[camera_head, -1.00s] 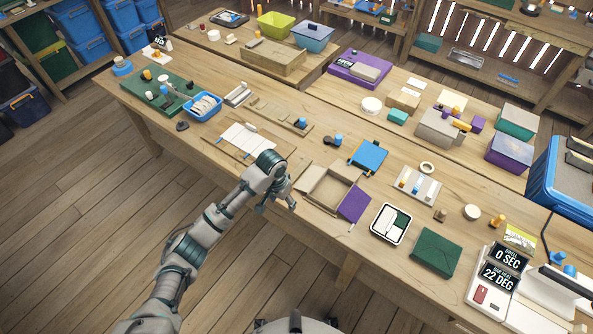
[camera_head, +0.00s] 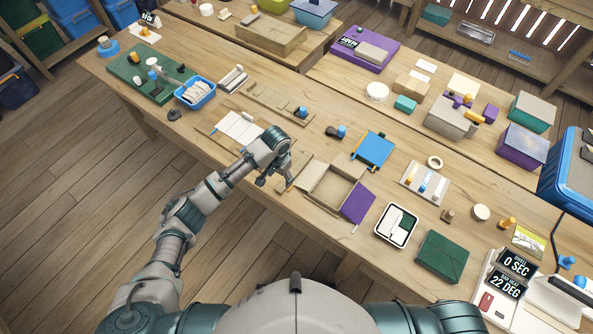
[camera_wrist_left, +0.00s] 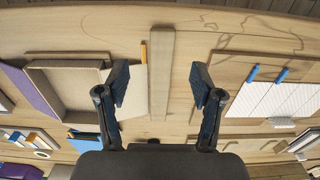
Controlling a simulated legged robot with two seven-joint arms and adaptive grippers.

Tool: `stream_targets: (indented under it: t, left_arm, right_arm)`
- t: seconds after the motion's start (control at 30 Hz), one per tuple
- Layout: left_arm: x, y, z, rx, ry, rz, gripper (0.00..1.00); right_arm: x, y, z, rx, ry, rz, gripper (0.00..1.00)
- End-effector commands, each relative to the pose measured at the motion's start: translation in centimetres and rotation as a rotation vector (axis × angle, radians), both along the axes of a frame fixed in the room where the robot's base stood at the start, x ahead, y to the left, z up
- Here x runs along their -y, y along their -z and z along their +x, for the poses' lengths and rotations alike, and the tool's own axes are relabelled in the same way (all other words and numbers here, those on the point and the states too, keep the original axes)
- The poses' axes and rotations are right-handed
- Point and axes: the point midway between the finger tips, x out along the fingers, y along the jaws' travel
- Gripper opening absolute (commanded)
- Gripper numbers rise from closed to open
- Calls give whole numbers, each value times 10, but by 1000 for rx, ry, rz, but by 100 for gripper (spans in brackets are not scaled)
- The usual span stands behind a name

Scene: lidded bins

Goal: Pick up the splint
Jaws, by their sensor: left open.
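A flat, pale wooden strip, which looks like the splint (camera_wrist_left: 161,75), lies on the table in the left wrist view, between an open cardboard box and ruled white sheets. My left gripper (camera_wrist_left: 160,84) is open, with one finger on each side of the strip in that view. The fingers look apart from it; the height gap is hard to tell. In the head view my left gripper (camera_head: 274,180) is over the table's front edge, left of the open box (camera_head: 323,208), and hides most of the strip. My right gripper is out of view.
White sheets (camera_head: 238,127) lie on a board left of my gripper. An orange pencil (camera_wrist_left: 144,53) lies beside the strip. A purple panel (camera_head: 358,203) and a white tray (camera_head: 396,226) are right of the box. A blue basket (camera_head: 196,90) stands further left.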

Motion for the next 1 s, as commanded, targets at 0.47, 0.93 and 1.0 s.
stream_targets:
  t: [0.47,0.93,1.0]
  left_arm:
    - [-2,58,-6,-1,0,5,67]
    - [-3,77,-5,1,0,1,52]
    - [-3,77,-5,1,0,1,34]
  right_arm:
    - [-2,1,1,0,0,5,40]
    - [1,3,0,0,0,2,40]
    - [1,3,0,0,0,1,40]
